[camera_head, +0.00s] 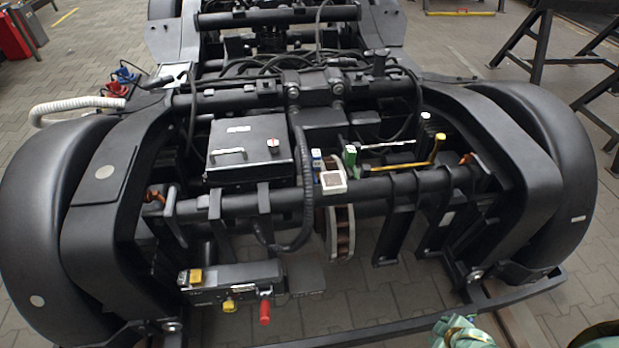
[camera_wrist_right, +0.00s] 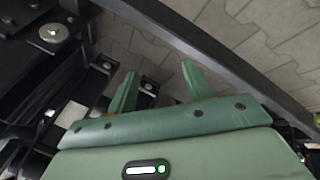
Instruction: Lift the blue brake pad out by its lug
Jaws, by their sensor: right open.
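A small blue piece (camera_head: 317,159), which looks like the blue brake pad, stands upright in the middle of the bogie, above the brake disc (camera_head: 341,232). It is small here, and I cannot make out its lug. Its lower part is hidden behind a white-rimmed box (camera_head: 333,182). My right gripper (camera_wrist_right: 157,82) is open and empty in the right wrist view, over paving and dark frame parts. Green parts of my right gripper (camera_head: 460,332) show at the bottom edge of the head view, well in front and to the right of the blue piece. My left gripper is not in view.
A green piece (camera_head: 350,158) stands just right of the blue one. A yellow-handled bar (camera_head: 408,165) and a white-topped black block (camera_head: 425,128) are further right. A black box (camera_head: 247,150) lies to the left. The front frame bar (camera_head: 400,324) crosses before the bogie.

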